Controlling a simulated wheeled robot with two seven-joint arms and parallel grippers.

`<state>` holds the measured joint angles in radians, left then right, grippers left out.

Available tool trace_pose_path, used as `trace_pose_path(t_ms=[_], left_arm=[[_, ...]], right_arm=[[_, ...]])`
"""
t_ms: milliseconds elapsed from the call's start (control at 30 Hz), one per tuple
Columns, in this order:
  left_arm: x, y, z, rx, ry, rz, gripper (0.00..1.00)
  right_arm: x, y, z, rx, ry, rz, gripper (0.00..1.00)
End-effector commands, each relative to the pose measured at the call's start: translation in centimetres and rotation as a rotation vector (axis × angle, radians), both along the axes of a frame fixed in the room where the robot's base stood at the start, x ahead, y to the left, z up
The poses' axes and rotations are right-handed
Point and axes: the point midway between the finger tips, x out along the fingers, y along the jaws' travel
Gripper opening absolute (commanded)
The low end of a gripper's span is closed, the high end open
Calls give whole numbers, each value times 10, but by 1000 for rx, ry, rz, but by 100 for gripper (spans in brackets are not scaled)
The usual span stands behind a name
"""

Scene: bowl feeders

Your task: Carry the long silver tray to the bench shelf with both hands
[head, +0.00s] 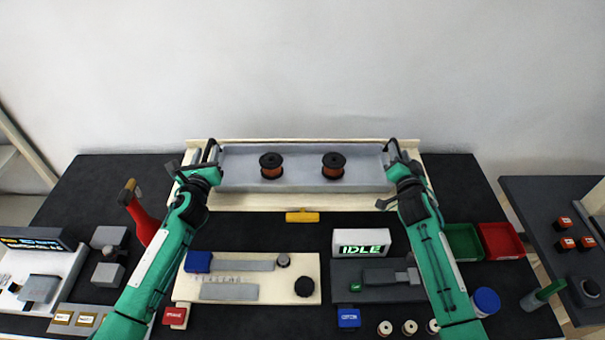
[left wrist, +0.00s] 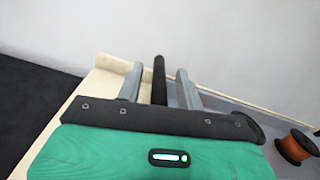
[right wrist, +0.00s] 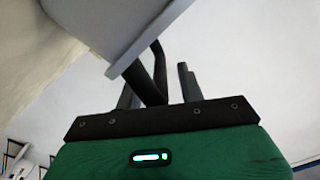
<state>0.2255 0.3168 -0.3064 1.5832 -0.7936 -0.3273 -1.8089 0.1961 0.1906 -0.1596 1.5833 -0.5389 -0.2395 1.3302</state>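The long silver tray (head: 305,180) lies level along the cream bench shelf (head: 300,202), within its raised back edge. Whether it rests fully on the shelf is hard to tell. Two dark spools with copper-coloured winding, a left one (head: 271,166) and a right one (head: 333,165), stand in it. My left gripper (head: 203,156) is at the tray's left end; in the left wrist view its fingers (left wrist: 160,72) stand apart on either side of the black handle (left wrist: 159,82). My right gripper (head: 395,154) is at the right end; its fingers (right wrist: 158,88) stand apart around the other black handle (right wrist: 158,68).
A yellow block (head: 302,216) lies in front of the shelf. A wall is behind.

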Motion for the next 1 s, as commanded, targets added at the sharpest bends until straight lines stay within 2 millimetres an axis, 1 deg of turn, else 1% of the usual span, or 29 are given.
trace_pose_path(t_ms=[167, 267, 367, 600, 700, 833, 1000], left_arm=[[-2, 0, 0, -1, 0, 0, 37], [-11, 0, -1, 0, 1, 0, 37], [-26, 0, -1, 1, 1, 0, 37], [-74, 0, 0, 0, 1, -1, 37], [-92, 0, -1, 0, 2, 0, 37], [-108, 0, 0, 0, 0, -1, 37], [-119, 0, 0, 0, -1, -1, 37]], right_arm=[[0, 1, 0, 0, 0, 1, 39], [0, 1, -1, -1, 0, 1, 39], [0, 1, -1, -1, 0, 1, 39], [0, 1, -1, -1, 0, 1, 39], [0, 1, -1, -1, 0, 1, 39], [0, 1, -1, -1, 0, 1, 39], [-1, 1, -1, -1, 0, 1, 39]])
